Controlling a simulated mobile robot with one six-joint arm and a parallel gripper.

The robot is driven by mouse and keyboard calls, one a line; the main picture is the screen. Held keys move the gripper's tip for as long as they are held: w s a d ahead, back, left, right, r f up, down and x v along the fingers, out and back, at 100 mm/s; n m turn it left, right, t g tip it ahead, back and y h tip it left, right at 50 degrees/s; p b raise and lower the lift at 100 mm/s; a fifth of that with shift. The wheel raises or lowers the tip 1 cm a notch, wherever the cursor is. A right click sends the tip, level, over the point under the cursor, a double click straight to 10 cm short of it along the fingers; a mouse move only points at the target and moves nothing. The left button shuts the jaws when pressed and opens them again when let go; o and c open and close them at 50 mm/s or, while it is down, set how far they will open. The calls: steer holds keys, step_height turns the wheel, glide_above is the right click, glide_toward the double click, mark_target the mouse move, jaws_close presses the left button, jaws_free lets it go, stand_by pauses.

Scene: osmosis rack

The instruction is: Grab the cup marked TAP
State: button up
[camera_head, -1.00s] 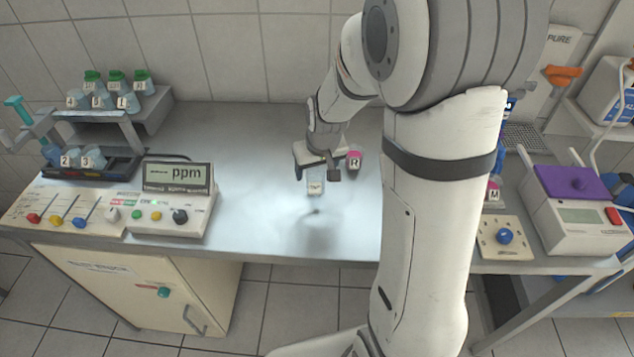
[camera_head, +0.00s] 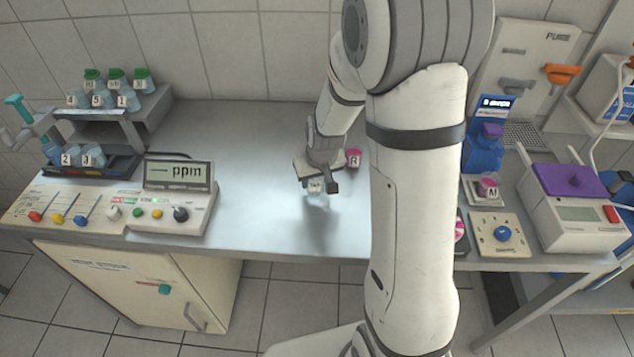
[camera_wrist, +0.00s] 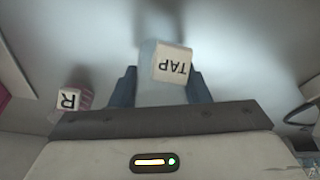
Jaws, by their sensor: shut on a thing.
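The cup marked TAP is a clear cup with a white label. In the wrist view the TAP cup (camera_wrist: 172,62) sits between the two dark fingers of my gripper (camera_wrist: 162,88), its label reading upside down. In the head view the TAP cup (camera_head: 315,187) shows small below my gripper (camera_head: 317,186), over the middle of the bench. My gripper is shut on it. A shadow lies on the bench below; I cannot tell how high the cup is above the bench.
A pink-lidded cup marked R (camera_head: 353,158) stands just right of my gripper. A ppm meter (camera_head: 178,176) and numbered cups on a rack (camera_head: 150,108) are at left. A cup marked M (camera_head: 487,188), a blue device (camera_head: 483,150) and a purple-lidded machine (camera_head: 575,210) are at right. The bench's left middle is clear.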

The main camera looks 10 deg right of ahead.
steer(key=c, duration=0.4)
steer(key=shift+o, duration=0.2)
